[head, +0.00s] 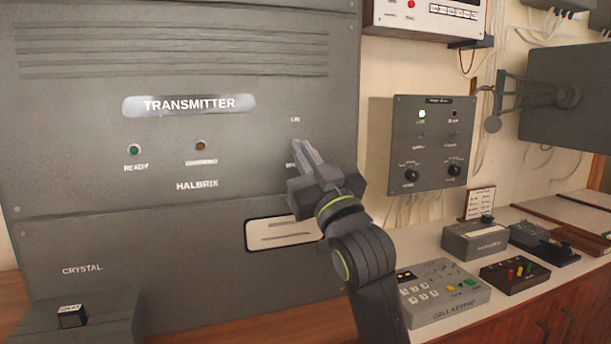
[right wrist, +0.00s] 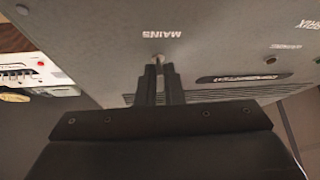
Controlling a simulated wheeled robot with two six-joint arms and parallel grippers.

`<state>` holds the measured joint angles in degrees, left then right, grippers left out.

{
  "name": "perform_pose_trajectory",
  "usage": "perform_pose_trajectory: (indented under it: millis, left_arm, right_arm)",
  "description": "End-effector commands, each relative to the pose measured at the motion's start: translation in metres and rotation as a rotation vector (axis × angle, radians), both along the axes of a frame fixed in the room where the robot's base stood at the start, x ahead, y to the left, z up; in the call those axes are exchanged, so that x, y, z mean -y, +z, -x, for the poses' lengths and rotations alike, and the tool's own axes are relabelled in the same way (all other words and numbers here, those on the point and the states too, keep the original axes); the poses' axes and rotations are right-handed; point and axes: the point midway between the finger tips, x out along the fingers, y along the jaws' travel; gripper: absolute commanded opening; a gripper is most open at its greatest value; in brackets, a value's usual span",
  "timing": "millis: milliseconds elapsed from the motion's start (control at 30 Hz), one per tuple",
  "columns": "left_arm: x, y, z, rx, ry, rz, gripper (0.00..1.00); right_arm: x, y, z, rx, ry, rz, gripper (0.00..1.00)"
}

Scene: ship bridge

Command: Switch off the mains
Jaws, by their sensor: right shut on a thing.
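The grey transmitter cabinet (head: 70,200) fills the left of the head view. My right gripper (head: 304,152) reaches its front panel between the "ON" label and the partly covered "MAINS" label. In the right wrist view the panel appears upside down, and the right gripper (right wrist: 161,72) is shut on the small metal mains switch (right wrist: 160,58), close to the "MAINS" lettering. In the head view the fingers hide the switch, and I cannot tell its exact position. My left gripper is not in view.
A grey wall panel (head: 430,140) with a lit green lamp hangs to the right. A keypad box (head: 440,295) and other small units stand on the counter. A crystal box (head: 80,320) juts out lower left.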

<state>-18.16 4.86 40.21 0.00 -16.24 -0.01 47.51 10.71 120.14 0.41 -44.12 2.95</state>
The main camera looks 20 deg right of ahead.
Motion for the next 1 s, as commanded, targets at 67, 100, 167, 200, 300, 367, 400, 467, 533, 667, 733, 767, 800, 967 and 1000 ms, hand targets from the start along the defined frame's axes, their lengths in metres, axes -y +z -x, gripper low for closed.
perform_pose_trajectory:
  millis: [67,100,167,200,300,367,400,467,533,667,733,767,800,967,1000]
  left_arm:
    - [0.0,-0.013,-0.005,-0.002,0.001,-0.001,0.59]
    - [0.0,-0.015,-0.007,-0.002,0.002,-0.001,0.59]
    - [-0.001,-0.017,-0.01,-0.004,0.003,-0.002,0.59]
    - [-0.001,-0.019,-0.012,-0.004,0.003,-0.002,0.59]
    - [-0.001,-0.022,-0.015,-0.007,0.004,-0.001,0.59]
    - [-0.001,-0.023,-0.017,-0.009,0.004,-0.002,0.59]
    - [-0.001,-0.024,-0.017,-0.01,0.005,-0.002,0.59]
    - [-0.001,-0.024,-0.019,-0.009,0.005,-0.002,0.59]
    - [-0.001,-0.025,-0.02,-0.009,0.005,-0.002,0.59]
    - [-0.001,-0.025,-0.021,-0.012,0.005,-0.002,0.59]
    - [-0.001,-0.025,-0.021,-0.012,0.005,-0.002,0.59]
    - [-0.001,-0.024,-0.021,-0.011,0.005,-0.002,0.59]
    - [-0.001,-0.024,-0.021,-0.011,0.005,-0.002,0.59]
    - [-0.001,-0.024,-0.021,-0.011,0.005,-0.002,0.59]
    - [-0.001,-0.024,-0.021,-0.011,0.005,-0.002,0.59]
  right_arm:
    - [0.0,-0.01,-0.002,0.056,-0.001,-0.002,0.0]
    - [0.0,-0.011,-0.003,0.084,-0.001,-0.003,0.0]
    - [0.0,-0.011,-0.004,0.123,0.0,-0.005,0.0]
    - [0.0,-0.012,-0.004,0.146,0.0,-0.006,0.0]
    - [0.0,-0.012,-0.005,0.198,0.0,-0.008,0.0]
    - [0.0,-0.012,-0.006,0.222,-0.001,-0.007,0.0]
    - [0.0,-0.012,-0.006,0.235,0.0,-0.008,0.0]
    - [0.0,-0.011,-0.006,0.253,0.001,-0.009,0.0]
    - [0.0,-0.011,-0.006,0.269,0.001,-0.009,0.0]
    - [0.0,-0.01,-0.007,0.285,0.001,-0.01,0.0]
    - [0.0,-0.01,-0.006,0.289,0.001,-0.01,0.0]
    - [0.0,-0.01,-0.006,0.289,0.001,-0.01,0.0]
    - [0.0,-0.01,-0.006,0.29,0.001,-0.01,0.0]
    - [0.0,-0.009,-0.006,0.29,0.001,-0.01,0.0]
    - [0.0,-0.009,-0.006,0.29,0.001,-0.01,0.0]
